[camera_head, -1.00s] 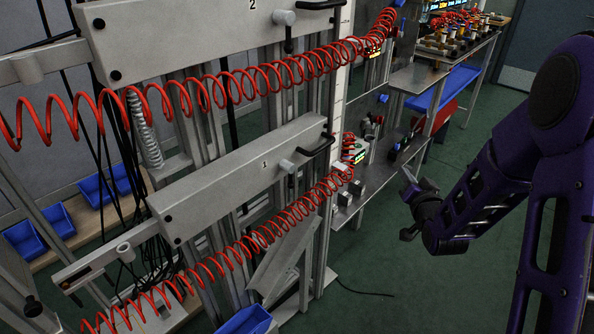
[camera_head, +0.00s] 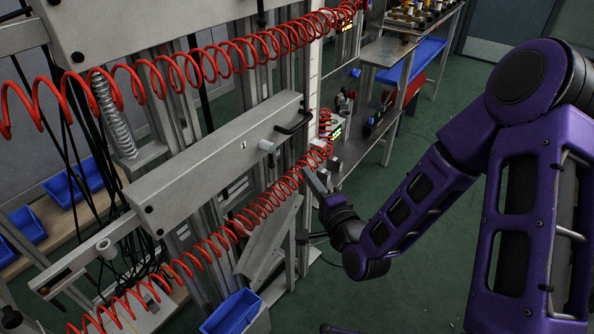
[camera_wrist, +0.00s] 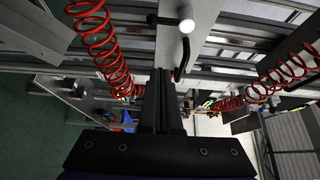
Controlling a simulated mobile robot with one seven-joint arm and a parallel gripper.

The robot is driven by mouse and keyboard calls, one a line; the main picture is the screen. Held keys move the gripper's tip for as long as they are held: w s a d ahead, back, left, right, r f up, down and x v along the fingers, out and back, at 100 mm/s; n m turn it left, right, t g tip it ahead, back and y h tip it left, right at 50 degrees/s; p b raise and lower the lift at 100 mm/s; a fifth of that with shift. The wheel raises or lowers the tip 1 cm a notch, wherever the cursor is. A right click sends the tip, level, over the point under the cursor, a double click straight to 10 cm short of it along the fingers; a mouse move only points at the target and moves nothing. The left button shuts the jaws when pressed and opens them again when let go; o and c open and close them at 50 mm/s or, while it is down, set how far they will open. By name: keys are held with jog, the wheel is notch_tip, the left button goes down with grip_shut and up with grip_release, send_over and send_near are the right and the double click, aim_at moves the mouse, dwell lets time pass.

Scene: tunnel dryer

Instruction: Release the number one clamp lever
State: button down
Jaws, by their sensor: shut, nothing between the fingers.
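The beam marked 1 (camera_head: 215,160) runs diagonally across the head view. Near its right end is a grey round clamp hub (camera_head: 266,146) with a short black lever (camera_head: 277,160) hanging down from it. A black bow handle (camera_head: 294,124) is beside it. In the wrist view the pale hub (camera_wrist: 187,26) is near the top, with the black lever (camera_wrist: 164,21) pointing left and the black handle (camera_wrist: 181,62) below. My gripper (camera_head: 311,174) is right of and below the lever, apart from it. Its fingers (camera_wrist: 162,75) are shut and empty.
Red coiled hoses (camera_head: 225,235) hang below and above the beam. A slanted metal plate (camera_head: 268,240) and a blue bin (camera_head: 232,312) are below. A workbench (camera_head: 395,55) stands behind. Green floor (camera_head: 425,245) lies open to the right.

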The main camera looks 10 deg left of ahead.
jog(key=w+a, duration=0.3)
jog(key=a, duration=0.4)
jog(key=shift+w+a, duration=0.3)
jog(key=shift+w, duration=0.05)
